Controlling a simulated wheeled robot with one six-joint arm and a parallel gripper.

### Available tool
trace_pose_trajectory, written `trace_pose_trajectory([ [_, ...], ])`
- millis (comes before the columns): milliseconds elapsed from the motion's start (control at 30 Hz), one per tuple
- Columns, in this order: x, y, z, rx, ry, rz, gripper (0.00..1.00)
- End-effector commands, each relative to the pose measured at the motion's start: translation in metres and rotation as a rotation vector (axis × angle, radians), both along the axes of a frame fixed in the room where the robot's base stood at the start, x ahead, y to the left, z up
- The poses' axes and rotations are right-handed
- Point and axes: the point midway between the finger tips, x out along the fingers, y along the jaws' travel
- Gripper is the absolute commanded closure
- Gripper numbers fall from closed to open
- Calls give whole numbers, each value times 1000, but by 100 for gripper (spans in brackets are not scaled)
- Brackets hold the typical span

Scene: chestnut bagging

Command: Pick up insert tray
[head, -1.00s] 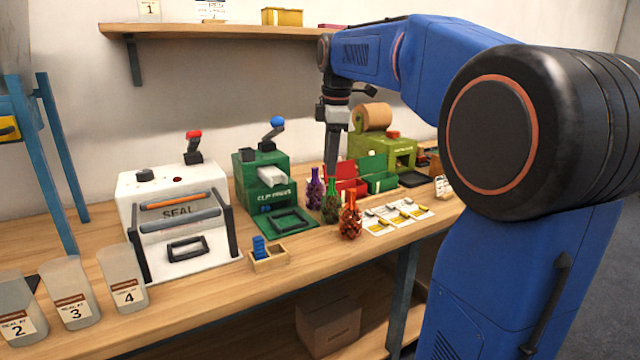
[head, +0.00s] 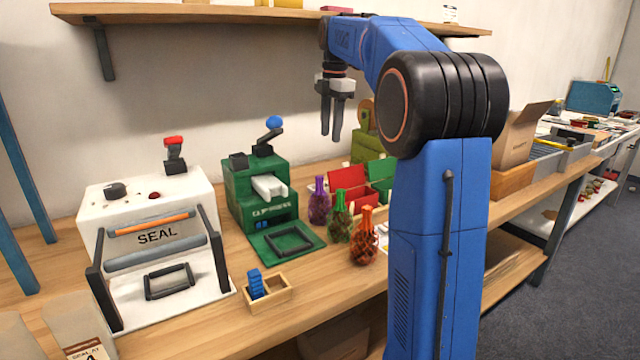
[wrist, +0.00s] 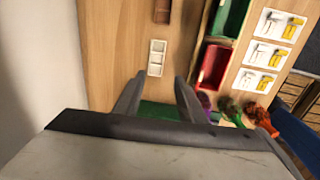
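A small white tray with compartments (wrist: 157,57) lies on the wooden bench in the wrist view, just beyond my fingertips. I cannot be sure it is the insert tray. I do not see it in the head view. Three white cards with yellow and pale pieces (wrist: 262,52) lie to the right. My gripper (wrist: 158,88) is open, with nothing between its fingers. In the head view my gripper (head: 331,137) hangs pointing down above the bench, behind the bottles and near the wall.
A red bin (wrist: 213,68) and a green bin (wrist: 230,18) stand right of the white tray. A white sealer (head: 155,235) is at left. A shelf (head: 200,14) runs above.

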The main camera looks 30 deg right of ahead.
Motion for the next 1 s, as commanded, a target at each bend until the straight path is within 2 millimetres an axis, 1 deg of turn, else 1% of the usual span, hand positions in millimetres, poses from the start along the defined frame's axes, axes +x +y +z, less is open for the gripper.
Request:
trace_pose_trajectory([
  [67,1,-1,-1,0,1,5,63],
  [167,2,-1,-8,0,2,6,63],
  [267,3,-1,-23,0,3,6,63],
  [600,8,-1,-84,0,3,5,63],
  [733,10,-1,-104,0,4,5,63],
  [833,11,-1,-115,0,2,5,63],
  [1000,12,-1,-123,0,2,5,63],
])
